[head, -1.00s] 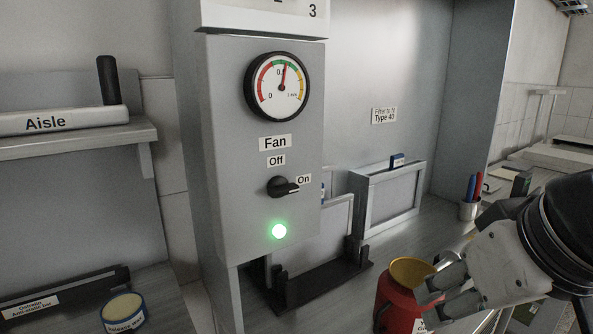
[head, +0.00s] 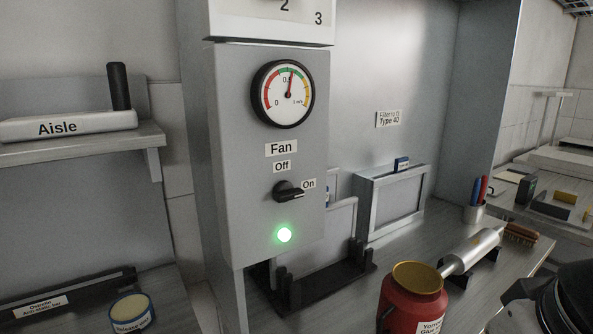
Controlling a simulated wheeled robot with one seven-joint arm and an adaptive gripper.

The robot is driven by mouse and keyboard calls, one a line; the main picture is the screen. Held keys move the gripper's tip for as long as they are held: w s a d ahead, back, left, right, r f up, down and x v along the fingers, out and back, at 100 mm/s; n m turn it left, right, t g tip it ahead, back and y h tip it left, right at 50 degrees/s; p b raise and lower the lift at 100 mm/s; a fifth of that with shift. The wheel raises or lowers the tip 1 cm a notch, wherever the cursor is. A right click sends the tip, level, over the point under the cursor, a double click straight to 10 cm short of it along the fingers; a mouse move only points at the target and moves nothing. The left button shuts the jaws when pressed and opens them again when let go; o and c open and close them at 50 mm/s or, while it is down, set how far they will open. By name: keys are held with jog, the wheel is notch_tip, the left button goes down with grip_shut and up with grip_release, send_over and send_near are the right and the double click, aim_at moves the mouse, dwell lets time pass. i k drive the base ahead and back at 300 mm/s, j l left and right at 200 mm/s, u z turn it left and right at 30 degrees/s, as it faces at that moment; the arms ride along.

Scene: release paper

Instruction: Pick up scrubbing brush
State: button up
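A small brush with a wooden back and brown bristles (head: 520,234), which looks like the scrubbing brush, lies on the grey bench at the right. It sits just beyond the right end of a silver cylinder (head: 472,250). A black part of my arm (head: 568,296) shows at the lower right corner, nearer to me and below the brush in the picture, clearly apart from it. My gripper's fingers are outside the frame, so their opening is hidden.
A red can with a yellow top (head: 412,300) stands at the front, left of my arm. A pen cup (head: 474,213) is behind the cylinder. A black rack (head: 325,283) stands left of the can. The fan control box (head: 270,165) rises at centre left.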

aim_at(530, 237)
jog(key=z, duration=1)
